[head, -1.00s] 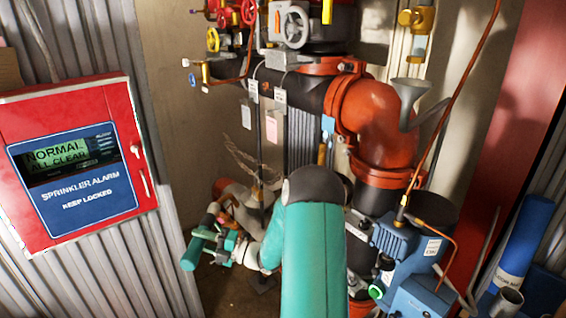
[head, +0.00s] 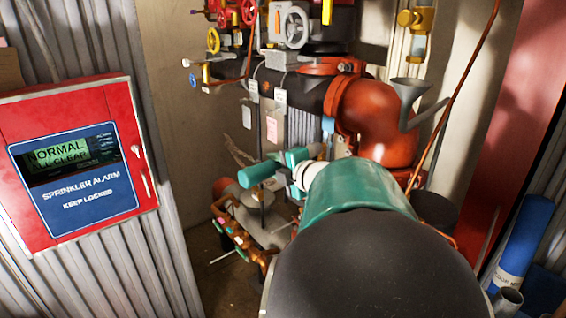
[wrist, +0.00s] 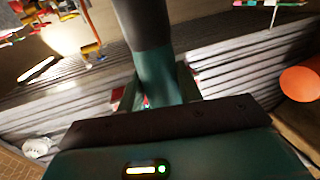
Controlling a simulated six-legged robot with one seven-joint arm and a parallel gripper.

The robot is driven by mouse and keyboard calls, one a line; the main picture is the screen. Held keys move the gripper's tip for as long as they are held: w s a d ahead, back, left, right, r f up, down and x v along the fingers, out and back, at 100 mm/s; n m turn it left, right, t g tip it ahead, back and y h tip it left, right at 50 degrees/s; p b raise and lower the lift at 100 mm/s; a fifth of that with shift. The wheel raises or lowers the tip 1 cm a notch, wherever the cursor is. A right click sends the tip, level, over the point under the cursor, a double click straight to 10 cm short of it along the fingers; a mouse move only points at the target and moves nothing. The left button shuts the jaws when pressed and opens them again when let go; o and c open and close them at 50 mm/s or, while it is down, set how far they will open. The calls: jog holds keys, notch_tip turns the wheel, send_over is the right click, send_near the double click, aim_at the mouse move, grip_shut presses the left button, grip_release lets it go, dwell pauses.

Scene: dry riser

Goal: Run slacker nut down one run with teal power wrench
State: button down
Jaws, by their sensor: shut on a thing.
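My gripper (wrist: 157,92) is shut on the teal power wrench (wrist: 152,40), whose dark grey and teal body stands between the two fingers in the wrist view. In the head view, the teal wrench (head: 258,172) shows as a short cylinder beyond the end of my arm, raised in front of the red and black pipework. My arm hides much of the gripper there. I cannot pick out the slacker nut or its run in either view, nor tell whether the wrench touches anything.
A red sprinkler alarm box (head: 95,160) reading NORMAL, ALL CLEAR hangs at left on corrugated metal. A large orange-red pipe elbow (head: 378,115) stands behind my arm. Low copper fittings (head: 238,237) sit below the wrench. Blue rolls (head: 527,235) stand at right.

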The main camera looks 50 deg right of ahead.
jog(key=shift+s+d+r+m+h, duration=0.15)
jog(key=shift+s+r+h, duration=0.05)
jog(key=shift+s+r, duration=0.25)
jog(key=shift+s+d+r+m+h, duration=0.1)
jog(key=shift+s+r+m+h, duration=0.1)
jog(key=shift+s+r, duration=0.2)
jog(key=shift+a, duration=0.1)
jog(key=shift+s+d, duration=0.2)
jog(key=shift+d, duration=0.75)
jog(key=shift+s+d, duration=0.2)
jog(key=shift+d, duration=0.8)
jog(key=shift+s+d, duration=0.2)
jog(key=shift+d, duration=0.95)
jog(key=shift+s+d+r+g, duration=0.2)
jog(key=shift+s+d+g, duration=0.1)
jog(key=shift+d, duration=0.35)
jog(key=shift+a, duration=0.1)
jog(key=w+a, duration=0.1)
jog(key=a, duration=0.5)
jog(key=shift+w+f, duration=0.2)
jog(key=shift+w, duration=0.1)
dwell(0.4)
